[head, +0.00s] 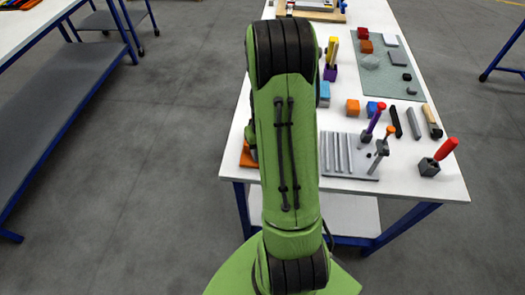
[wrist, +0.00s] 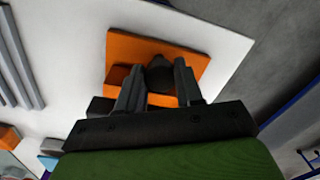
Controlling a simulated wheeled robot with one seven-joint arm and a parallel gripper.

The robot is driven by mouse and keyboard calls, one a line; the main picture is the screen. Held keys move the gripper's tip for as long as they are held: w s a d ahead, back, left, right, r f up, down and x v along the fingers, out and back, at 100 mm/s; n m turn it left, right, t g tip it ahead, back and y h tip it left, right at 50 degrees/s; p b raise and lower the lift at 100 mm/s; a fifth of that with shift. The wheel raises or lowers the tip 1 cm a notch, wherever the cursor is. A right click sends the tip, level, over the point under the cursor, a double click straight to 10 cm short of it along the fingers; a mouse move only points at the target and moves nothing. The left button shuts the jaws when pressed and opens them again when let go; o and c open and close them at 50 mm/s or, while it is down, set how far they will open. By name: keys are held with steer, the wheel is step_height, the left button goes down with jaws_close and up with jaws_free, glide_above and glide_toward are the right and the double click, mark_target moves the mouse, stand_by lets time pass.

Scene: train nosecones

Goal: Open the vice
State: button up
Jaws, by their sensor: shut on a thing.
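The vice (wrist: 188,50) is an orange block with a flat orange plate, seen in the wrist view above the middle. A dark rounded knob (wrist: 160,78), which looks like the vice's handle, is on its near side. My gripper (wrist: 157,72) has its two grey fingers on either side of this knob and is shut on it. In the head view only an orange edge of the vice (head: 246,158) shows at the left side of the table. My green arm hides the rest of it and my gripper there.
The white table (head: 430,185) carries a grooved grey plate (head: 347,170), a red-handled tool (head: 445,150) in a dark block, and several coloured blocks to the right. A green mat (head: 385,80) lies further back. Another workbench (head: 40,40) stands at the left, across open floor.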

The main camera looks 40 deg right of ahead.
steer(key=shift+w+d+r, duration=0.1)
steer(key=shift+w+r, duration=0.1)
steer(key=shift+w, duration=0.15)
steer(key=o, duration=0.8)
steer(key=shift+c, duration=0.2)
steer(key=shift+f, duration=0.1)
step_height(320, 180, up, 16)
steer(key=p, duration=0.2)
steer(key=shift+s+d+f+p, duration=0.15)
steer(key=shift+s+d+p, duration=0.1)
steer(key=shift+s+p, duration=0.1)
